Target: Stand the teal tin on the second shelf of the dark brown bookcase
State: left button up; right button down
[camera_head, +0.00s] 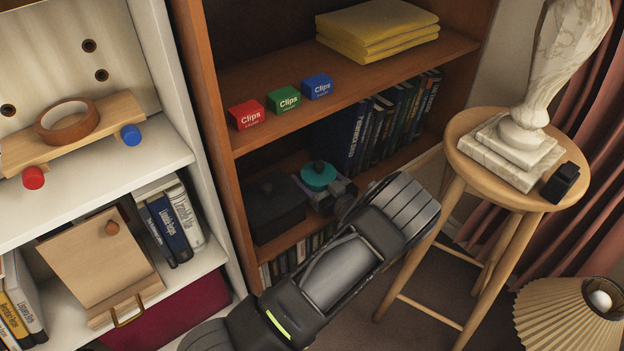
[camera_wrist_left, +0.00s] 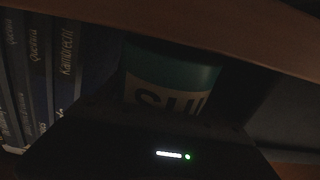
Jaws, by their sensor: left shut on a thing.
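The teal tin (camera_head: 318,174) shows its round top in the head view, inside the brown bookcase (camera_head: 204,110), in the compartment below the shelf with the clip boxes. My left gripper (camera_head: 322,190) reaches into that compartment and is shut on the tin. In the left wrist view the tin (camera_wrist_left: 170,72) looks upright, with a teal band and a pale label with dark letters. Its lower part is hidden by my gripper, so I cannot tell whether it touches the shelf board (camera_head: 285,243). My right gripper is not in view.
A black lidded box (camera_head: 273,205) stands left of the tin, and a row of dark books (camera_head: 390,120) stands to its right. Red, green and blue clip boxes (camera_head: 284,99) sit on the board above. A wooden stool (camera_head: 465,160) with a marble bust stands right of my arm.

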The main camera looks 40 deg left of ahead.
pick_arm(q)
jog(key=shift+f, duration=0.35)
jog(key=shift+f, duration=0.2)
jog(key=o, duration=1.3)
jog(key=shift+c, duration=0.2)
jog(key=shift+r, duration=0.1)
jog(key=shift+r, duration=0.2)
jog(key=p+v, duration=0.2)
jog(key=v, duration=1)
